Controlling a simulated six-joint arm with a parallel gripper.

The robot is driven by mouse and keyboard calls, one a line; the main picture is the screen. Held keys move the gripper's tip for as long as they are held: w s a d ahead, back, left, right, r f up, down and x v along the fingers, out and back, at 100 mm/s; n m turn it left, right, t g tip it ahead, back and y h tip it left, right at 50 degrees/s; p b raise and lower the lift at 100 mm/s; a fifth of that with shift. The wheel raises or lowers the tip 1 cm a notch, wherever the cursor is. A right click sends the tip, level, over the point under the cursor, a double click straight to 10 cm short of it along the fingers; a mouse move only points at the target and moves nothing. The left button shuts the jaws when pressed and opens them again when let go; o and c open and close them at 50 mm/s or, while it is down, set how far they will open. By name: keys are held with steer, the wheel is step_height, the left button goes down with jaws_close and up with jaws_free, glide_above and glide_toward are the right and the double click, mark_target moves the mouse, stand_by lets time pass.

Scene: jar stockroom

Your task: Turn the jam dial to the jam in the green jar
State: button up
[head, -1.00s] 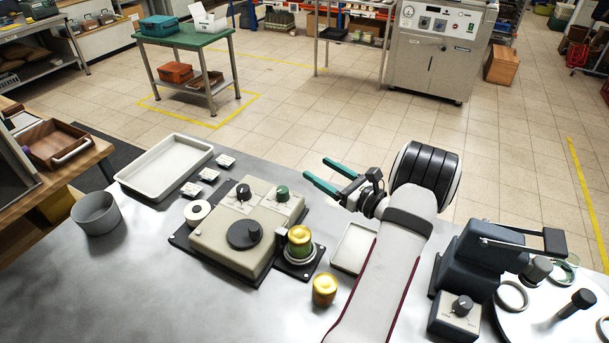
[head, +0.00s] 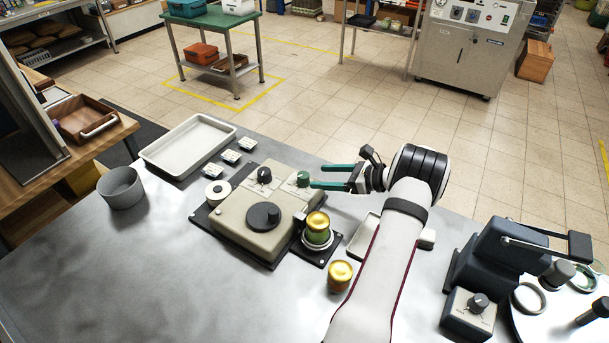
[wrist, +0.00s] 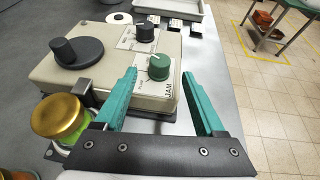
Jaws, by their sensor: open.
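The beige dial machine (head: 240,222) stands on the steel table. Its green jam dial (head: 303,179) sits at the back right corner. In the wrist view the green dial (wrist: 158,67) has a pale pointer mark and the label JAM beside it. The jar with a gold lid and green contents (head: 317,229) stands on a small black stand beside the machine; it also shows at the left of the wrist view (wrist: 60,118). My gripper (head: 316,177) has teal fingers, open and empty. In the wrist view its fingertips (wrist: 160,72) point towards the green dial, apparently short of it.
A black dial (head: 264,175) and a large black crank knob (head: 264,216) are on the same machine. A second gold-lidded jar (head: 340,275) stands in front. A dark machine (head: 505,262) stands right.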

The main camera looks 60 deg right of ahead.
mark_target(307, 176)
steer(key=x, duration=0.7)
jaws_close()
